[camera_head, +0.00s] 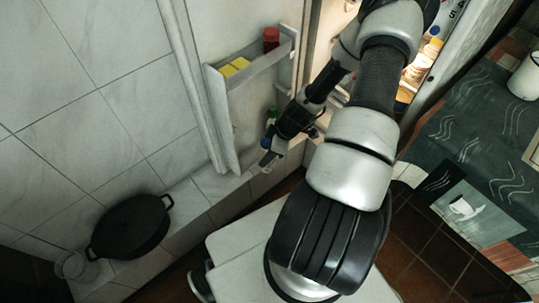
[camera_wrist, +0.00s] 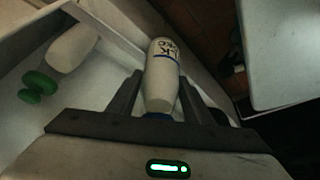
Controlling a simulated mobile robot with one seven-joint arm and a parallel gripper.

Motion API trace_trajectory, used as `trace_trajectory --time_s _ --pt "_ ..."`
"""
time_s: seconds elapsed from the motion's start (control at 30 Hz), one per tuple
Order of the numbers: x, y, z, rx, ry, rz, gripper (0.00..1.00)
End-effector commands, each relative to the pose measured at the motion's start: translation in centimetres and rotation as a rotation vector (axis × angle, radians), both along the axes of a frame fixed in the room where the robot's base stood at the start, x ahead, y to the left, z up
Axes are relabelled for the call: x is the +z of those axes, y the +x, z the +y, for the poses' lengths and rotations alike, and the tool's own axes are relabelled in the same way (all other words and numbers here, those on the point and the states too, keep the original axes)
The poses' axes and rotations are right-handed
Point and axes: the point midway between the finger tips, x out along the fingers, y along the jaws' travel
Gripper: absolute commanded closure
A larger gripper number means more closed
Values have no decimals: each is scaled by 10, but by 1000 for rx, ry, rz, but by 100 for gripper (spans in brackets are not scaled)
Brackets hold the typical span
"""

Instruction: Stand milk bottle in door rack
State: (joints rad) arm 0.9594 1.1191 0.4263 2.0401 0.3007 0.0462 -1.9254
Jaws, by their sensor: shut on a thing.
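The milk bottle (camera_wrist: 162,70), white with dark lettering, a blue stripe and a blue cap, is between the fingers of my gripper (camera_wrist: 158,92), which is shut on it near the cap end. In the head view my gripper (camera_head: 271,150) is low beside the open fridge door, with a blue cap (camera_head: 266,143) at its fingers. The white-walled door rack (camera_wrist: 105,35) shows in the wrist view, left of the bottle. The bottle's base appears close to the rack wall; I cannot tell whether it touches the rack floor. My arm and gripper hide much of the lower rack in the head view.
Another white bottle (camera_wrist: 72,47) and green caps (camera_wrist: 38,83) are in the rack's left part. The upper door shelf (camera_head: 257,62) holds yellow boxes (camera_head: 234,67) and a red-lidded jar (camera_head: 271,39). A black pot (camera_head: 130,227) is at lower left. A patterned table (camera_head: 470,150) is at right.

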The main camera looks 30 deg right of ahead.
Motion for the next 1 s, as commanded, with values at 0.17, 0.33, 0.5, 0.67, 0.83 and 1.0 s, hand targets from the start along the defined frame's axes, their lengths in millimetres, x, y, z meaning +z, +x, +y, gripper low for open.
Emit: trace_trajectory --time_s 0.17,0.33,0.5,0.67,0.83,1.0 --pt "1 14 4 2 -1 -2 98" --pt "1 26 7 3 0 -2 98" --pt "1 39 11 1 0 -2 98" --pt "1 50 14 2 0 -1 98" --pt "1 63 17 2 -1 -3 98" --pt "1 75 20 2 -1 -2 98"
